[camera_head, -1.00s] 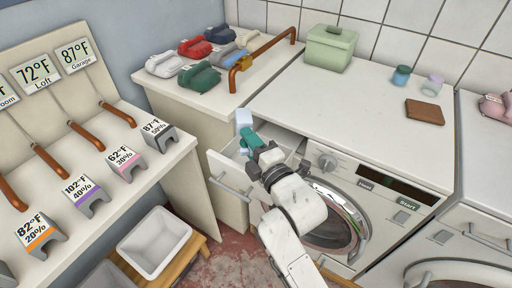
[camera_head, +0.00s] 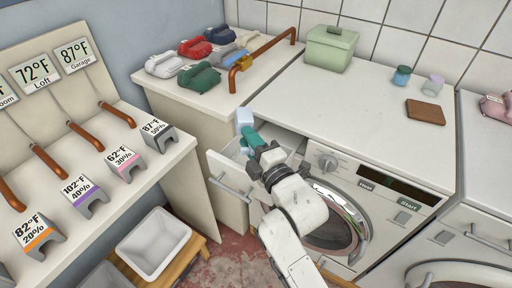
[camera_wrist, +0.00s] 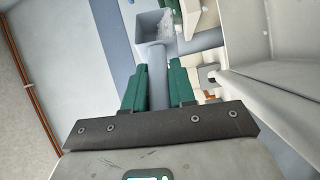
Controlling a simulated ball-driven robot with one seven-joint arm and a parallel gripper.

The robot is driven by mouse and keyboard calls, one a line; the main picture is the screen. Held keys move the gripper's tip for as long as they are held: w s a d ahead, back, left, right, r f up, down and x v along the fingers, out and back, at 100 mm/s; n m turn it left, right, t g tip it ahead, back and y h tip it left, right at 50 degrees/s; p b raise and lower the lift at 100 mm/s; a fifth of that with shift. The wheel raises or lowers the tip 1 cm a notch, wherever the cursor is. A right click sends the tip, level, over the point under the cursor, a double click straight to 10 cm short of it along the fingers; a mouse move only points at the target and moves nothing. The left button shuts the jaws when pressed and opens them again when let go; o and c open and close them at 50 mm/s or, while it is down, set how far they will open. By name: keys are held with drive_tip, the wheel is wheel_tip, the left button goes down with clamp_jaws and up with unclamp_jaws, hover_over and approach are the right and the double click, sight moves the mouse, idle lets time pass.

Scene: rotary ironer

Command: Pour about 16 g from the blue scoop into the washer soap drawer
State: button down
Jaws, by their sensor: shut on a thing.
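The light blue scoop (camera_head: 244,116) is held above the open washer soap drawer (camera_head: 229,176), near its far left part. My gripper (camera_head: 251,138) has green fingers and is shut on the scoop's handle, which also shows between the fingers in the wrist view (camera_wrist: 157,58). In the wrist view, the scoop's square cup (camera_wrist: 148,25) holds white powder. I cannot see any powder falling. The drawer sticks out from the washer (camera_head: 318,188), and my gripper and arm hide part of its inside.
Several coloured irons, a red one (camera_head: 195,47) among them, lie on the back left counter. A brown bent pipe (camera_head: 265,48) rises beside the drawer's counter. A green box (camera_head: 329,48) stands on the washer top, which is mostly clear. A white basin (camera_head: 153,241) sits low at front left.

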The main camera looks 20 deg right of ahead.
drive_tip(key=shift+d+r+m+t+b, duration=0.2)
drive_tip(key=shift+r+m+t+b, duration=0.15)
drive_tip(key=shift+r+m, duration=0.45)
idle(1.2)
drive_tip(key=shift+s+d+m+t+h+b, duration=0.1)
drive_tip(key=shift+d+m+t+h+b, duration=0.15)
drive_tip(key=shift+m+b, duration=1.1)
drive_tip(key=shift+d+m+t+h+b, duration=0.15)
drive_tip(key=shift+m+t+b, duration=0.3)
drive_tip(key=shift+b, duration=1.6)
idle(0.6)
drive_tip(key=shift+d+r+m+t+h+b, duration=0.1)
drive_tip(key=shift+r+m+t+h+b, duration=0.2)
drive_tip(key=shift+m+b, duration=0.35)
drive_tip(key=shift+d+r+m+g+h+b, duration=0.1)
drive_tip(key=shift+r+m+b, duration=0.35)
drive_tip(key=shift+b, duration=0.35)
idle(0.6)
